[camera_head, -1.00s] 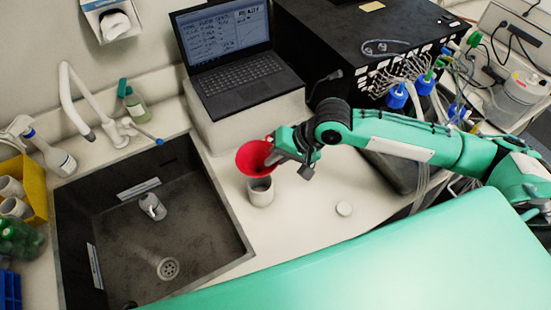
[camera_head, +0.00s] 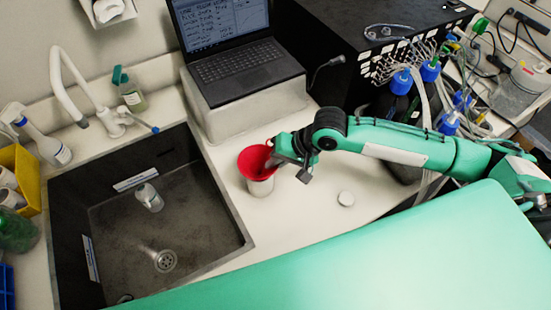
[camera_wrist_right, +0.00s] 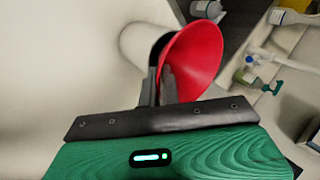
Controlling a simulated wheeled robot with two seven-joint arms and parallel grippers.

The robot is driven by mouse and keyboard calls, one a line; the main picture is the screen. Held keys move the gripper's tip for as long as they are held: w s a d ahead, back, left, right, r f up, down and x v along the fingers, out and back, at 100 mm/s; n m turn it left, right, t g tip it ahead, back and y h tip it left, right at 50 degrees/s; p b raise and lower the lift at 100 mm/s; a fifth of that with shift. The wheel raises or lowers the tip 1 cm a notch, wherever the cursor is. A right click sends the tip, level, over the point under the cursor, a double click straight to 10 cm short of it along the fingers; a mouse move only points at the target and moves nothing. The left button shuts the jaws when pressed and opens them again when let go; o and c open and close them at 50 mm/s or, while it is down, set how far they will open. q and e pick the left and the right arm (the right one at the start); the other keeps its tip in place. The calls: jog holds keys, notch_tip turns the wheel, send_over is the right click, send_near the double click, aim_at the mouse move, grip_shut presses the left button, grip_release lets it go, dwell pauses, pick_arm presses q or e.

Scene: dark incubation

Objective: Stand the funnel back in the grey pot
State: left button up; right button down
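The red funnel (camera_head: 256,161) is at the mouth of the grey pot (camera_head: 260,186), which stands on the counter right of the sink. Its cone faces up and hides the pot's rim; its spout is out of sight. My right gripper (camera_head: 274,158) is at the funnel's right side. In the right wrist view the fingers (camera_wrist_right: 163,86) are close together on the funnel's edge (camera_wrist_right: 195,58), one inside the cone and one outside. The pot (camera_wrist_right: 142,40) is behind the funnel there. My left gripper is not in view.
The dark sink (camera_head: 225,225) lies left of the pot, holding a small container (camera_head: 149,197). A laptop (camera_head: 240,65) stands on a raised block behind. Counter around the pot is otherwise clear.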

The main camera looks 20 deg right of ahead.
dwell(0.4)
jog(key=c, duration=1.6)
grip_release()
jog(key=shift+c, duration=0.2)
jog(key=shift+o, duration=0.4)
jog(key=shift+s, duration=0.1)
jog(key=shift+o, duration=0.3)
jog(key=shift+s+f, duration=0.1)
jog(key=shift+f, duration=0.15)
jog(key=shift+c, duration=0.2)
jog(key=shift+o, duration=1.3)
jog(key=shift+r+p, duration=0.6)
jog(key=shift+p, duration=0.1)
jog(key=shift+w+r+p, duration=0.2)
jog(key=shift+r+p, duration=0.65)
jog(key=shift+p, duration=0.1)
notch_tip(320, 180, up, 5)
jog(key=p, duration=0.6)
jog(key=shift+r, duration=0.1)
